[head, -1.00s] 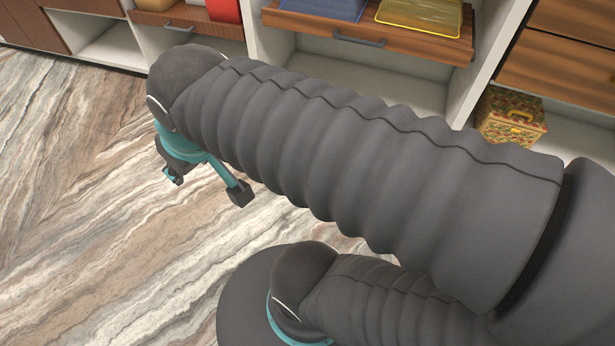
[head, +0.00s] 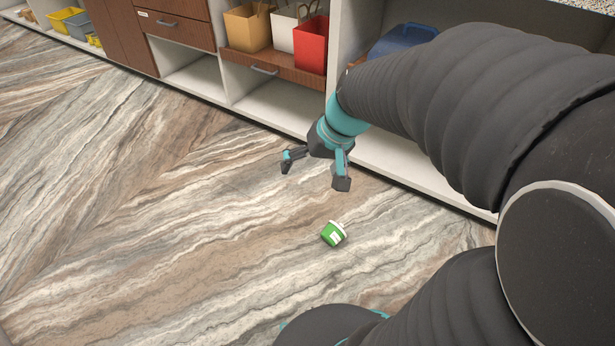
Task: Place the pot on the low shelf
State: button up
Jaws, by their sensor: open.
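A small green pot (head: 331,235) with a white rim and a white label lies tilted on the marble-patterned floor in the head view. My gripper (head: 314,175) is open and empty, above and a little to the left of the pot in the picture, apart from it. A low shelf (head: 277,104) of the white cabinet runs along the wall behind my gripper. Another bare low compartment (head: 196,82) is to its left. My arm hides part of the cabinet on the right.
An orange-brown bag (head: 247,27), a white bag (head: 284,33) and a red bag (head: 311,46) stand on a pulled-out wooden drawer. A blue container (head: 402,39) is partly behind my arm. Yellow and grey bins (head: 77,24) are at the far left. The floor is widely clear.

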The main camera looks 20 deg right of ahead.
jog(key=w+d+f+m+y+b, duration=0.1)
jog(key=w+d+f+m+y, duration=0.1)
jog(key=w+d+f, duration=0.55)
jog(key=m+t+b, duration=0.1)
jog(key=m, duration=0.1)
send_over(332, 235)
jog(key=s+a, duration=0.2)
notch_tip(332, 235, down, 11)
jog(key=d+f+m+t+b, duration=0.15)
jog(key=d+f, duration=0.25)
jog(key=f, duration=0.5)
jog(key=d+f+m, duration=0.2)
jog(key=d+f, duration=0.3)
jog(key=f, duration=0.4)
jog(key=d+f+m+t+b, duration=0.15)
jog(key=d+f, duration=0.25)
jog(key=f, duration=0.5)
jog(key=shift+g, duration=0.5)
jog(key=x, duration=0.7)
jog(key=shift+s+a, duration=0.1)
jog(key=shift+s+a+x, duration=0.1)
jog(key=shift+x, duration=1.25)
jog(key=shift+s+a+x, duration=0.1)
jog(key=shift+a+x, duration=0.05)
jog(key=shift+x, duration=1.15)
jog(key=shift+c, duration=0.3)
jog(key=c, duration=1.5)
